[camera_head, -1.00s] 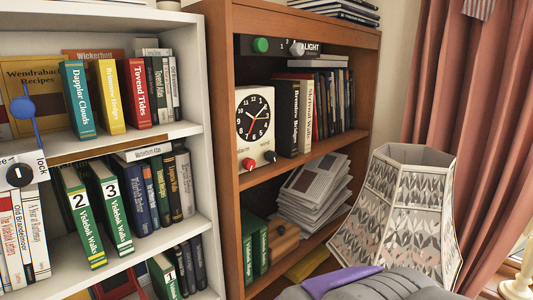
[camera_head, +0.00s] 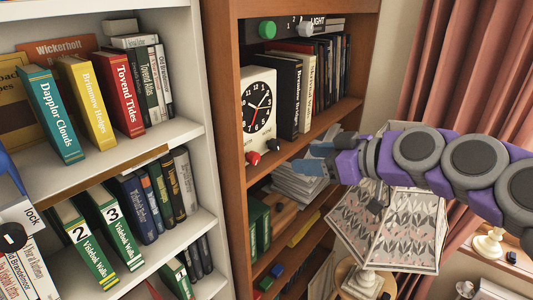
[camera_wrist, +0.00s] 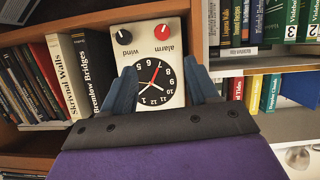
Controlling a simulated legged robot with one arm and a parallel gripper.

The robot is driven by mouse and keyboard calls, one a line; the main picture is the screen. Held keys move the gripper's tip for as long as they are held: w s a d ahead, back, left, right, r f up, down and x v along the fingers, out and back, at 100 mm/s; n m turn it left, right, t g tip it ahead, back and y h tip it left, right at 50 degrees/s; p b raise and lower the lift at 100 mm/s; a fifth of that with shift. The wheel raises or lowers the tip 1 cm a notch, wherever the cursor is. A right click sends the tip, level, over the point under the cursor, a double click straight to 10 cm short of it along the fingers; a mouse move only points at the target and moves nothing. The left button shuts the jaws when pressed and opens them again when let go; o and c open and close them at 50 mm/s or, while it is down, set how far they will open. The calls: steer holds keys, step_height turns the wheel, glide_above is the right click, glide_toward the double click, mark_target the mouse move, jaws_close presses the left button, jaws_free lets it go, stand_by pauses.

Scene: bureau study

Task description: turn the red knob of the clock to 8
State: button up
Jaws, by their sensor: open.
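The white clock (camera_head: 247,141) stands on the brown bookcase's middle shelf. It has a black dial and a red hand. Its red knob (camera_head: 253,158) is low on the front at the left, and a dark knob (camera_head: 272,144) is to its right. My gripper (camera_head: 316,158) is open, in front and to the right of the clock. Its blue fingers (camera_wrist: 162,88) frame the dial in the wrist view, apart from the red knob.
Black and white books (camera_head: 285,97) stand right beside the clock. Below are stacked papers (camera_head: 297,185) and green books (camera_head: 259,225). A patterned lampshade (camera_head: 350,225) stands under my arm. A white bookcase (camera_head: 198,105) is at the left. The room in front of the clock looks clear.

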mark_target(258, 157)
steer(key=p+x, duration=0.2)
steer(key=x, duration=1.3)
steer(key=shift+a+f, duration=0.15)
steer(key=shift+a, duration=0.25)
steer(key=shift+c, duration=0.2)
steer(key=c, duration=1)
steer(key=shift+d+m+g+y, duration=0.1)
steer(key=shift+m+g+y, duration=0.4)
steer(key=shift+m, duration=0.4)
steer(key=shift+w+m+g+y+b, duration=0.1)
steer(key=shift+m+g+y+b, duration=0.45)
steer(key=shift+m, duration=0.45)
